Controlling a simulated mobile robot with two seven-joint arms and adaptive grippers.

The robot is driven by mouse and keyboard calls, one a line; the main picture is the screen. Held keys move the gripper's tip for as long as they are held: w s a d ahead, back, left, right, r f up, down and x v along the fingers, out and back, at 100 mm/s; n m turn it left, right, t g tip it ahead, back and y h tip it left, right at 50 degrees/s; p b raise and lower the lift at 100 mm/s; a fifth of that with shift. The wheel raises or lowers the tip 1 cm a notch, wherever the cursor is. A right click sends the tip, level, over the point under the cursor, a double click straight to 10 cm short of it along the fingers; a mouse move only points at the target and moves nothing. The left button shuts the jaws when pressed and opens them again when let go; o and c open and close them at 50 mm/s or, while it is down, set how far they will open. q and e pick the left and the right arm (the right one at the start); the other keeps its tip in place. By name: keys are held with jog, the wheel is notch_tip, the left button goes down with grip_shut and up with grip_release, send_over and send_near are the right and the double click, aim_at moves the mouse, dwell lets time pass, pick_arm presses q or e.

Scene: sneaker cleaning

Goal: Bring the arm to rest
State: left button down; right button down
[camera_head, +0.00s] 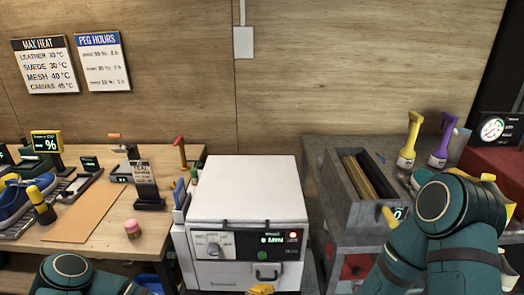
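My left arm (68,274) shows only as a dark teal joint at the bottom left edge; its gripper is not in view. My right arm (448,203) is bent, with a large teal joint raised in front of the right counter and links running down out of the picture. I cannot make out its gripper. A small yellow piece (262,289) shows at the bottom edge in front of the white machine; I cannot tell what it belongs to. Nothing is seen held.
A white machine (243,188) with a dial and a lit display stands in the middle, lid closed. The left wooden table (105,225) holds a blue sneaker (22,200) and small tools. The grey right counter (318,160) carries a bin (366,212), yellow bottle (408,140) and purple bottle (443,140).

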pick_arm(q)
jog(key=s+a+f+m+g+y, duration=0.1)
jog(key=s+f+m+g, duration=0.4)
jog(key=s+m, duration=0.1)
jog(key=s+a+f+m+g+y, duration=0.1)
jog(key=s+a+m+g+y, duration=0.3)
jog(key=s+a+m, duration=0.3)
jog(key=s+a+g, duration=0.1)
jog(key=a, duration=0.2)
jog(key=shift+a+f+y, duration=0.3)
